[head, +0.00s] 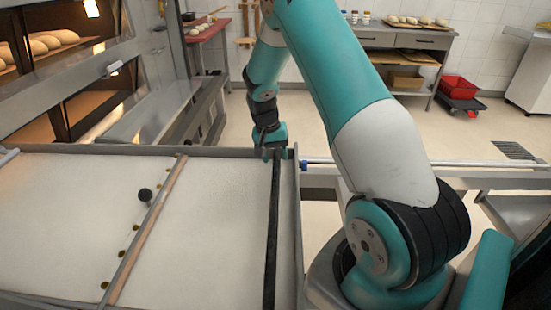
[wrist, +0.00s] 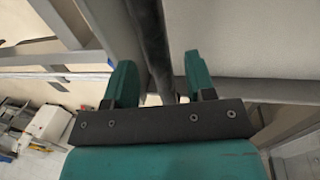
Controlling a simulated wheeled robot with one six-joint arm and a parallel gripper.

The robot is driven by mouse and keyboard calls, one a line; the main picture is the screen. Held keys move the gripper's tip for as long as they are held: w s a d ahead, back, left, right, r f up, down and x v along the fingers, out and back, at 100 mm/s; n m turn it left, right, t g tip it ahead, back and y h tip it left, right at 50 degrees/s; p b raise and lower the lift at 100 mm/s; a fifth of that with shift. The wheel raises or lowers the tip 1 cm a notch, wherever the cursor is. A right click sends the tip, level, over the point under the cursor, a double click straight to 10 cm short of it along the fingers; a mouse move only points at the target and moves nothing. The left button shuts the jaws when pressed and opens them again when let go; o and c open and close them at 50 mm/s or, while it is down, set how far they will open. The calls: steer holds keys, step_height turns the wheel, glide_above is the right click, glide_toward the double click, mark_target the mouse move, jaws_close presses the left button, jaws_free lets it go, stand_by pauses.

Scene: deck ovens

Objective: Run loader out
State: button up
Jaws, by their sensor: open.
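The loader (head: 225,215) is a flat bed with pale canvas in a grey metal frame. A black bar (head: 272,235) runs along its right end. A wooden strip (head: 146,228) crosses the canvas, with a black knob (head: 145,195) beside it. My gripper (head: 272,150) is at the far end of the black bar, by the frame's far right corner. In the wrist view my gripper (wrist: 159,62) is open, and the black bar (wrist: 150,40) runs between its two teal fingers. Neither finger is clearly touching the bar. The loader's near edge is cut off.
Deck ovens (head: 60,70) with loaves inside stand at the left. A grey rail (head: 420,163) lies right of the loader. A red bin (head: 460,88) on a dolly and a worktable (head: 405,40) are at the back. The tiled floor between is clear.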

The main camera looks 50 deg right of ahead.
steer(key=shift+s+d+f, duration=0.1)
steer(key=shift+s+f, duration=0.05)
steer(key=shift+f, duration=0.5)
jaws_close()
